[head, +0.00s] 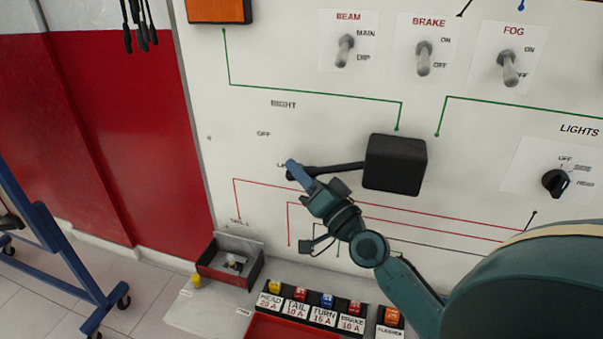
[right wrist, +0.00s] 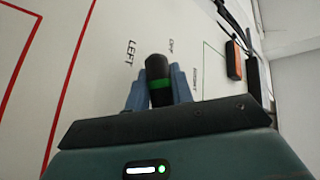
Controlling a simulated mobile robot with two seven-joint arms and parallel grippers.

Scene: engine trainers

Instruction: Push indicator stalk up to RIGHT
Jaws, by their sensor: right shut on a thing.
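The indicator stalk (head: 335,169) is a black lever that reaches left from a black box (head: 395,164) on the white panel. It lies close to level, with its end near the LEFT label, which is partly covered by my right gripper (head: 296,170). The OFF label (head: 264,134) and the RIGHT label (head: 283,104) are printed above it. My left gripper is not in view.
Toggle switches (head: 424,58) line the panel's top, and a rotary lights knob (head: 556,183) is at right. An orange lamp (head: 219,10) is at upper left. Below are a small dark tray (head: 230,262) and a row of fuses (head: 312,306). The panel around the labels is flat and clear.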

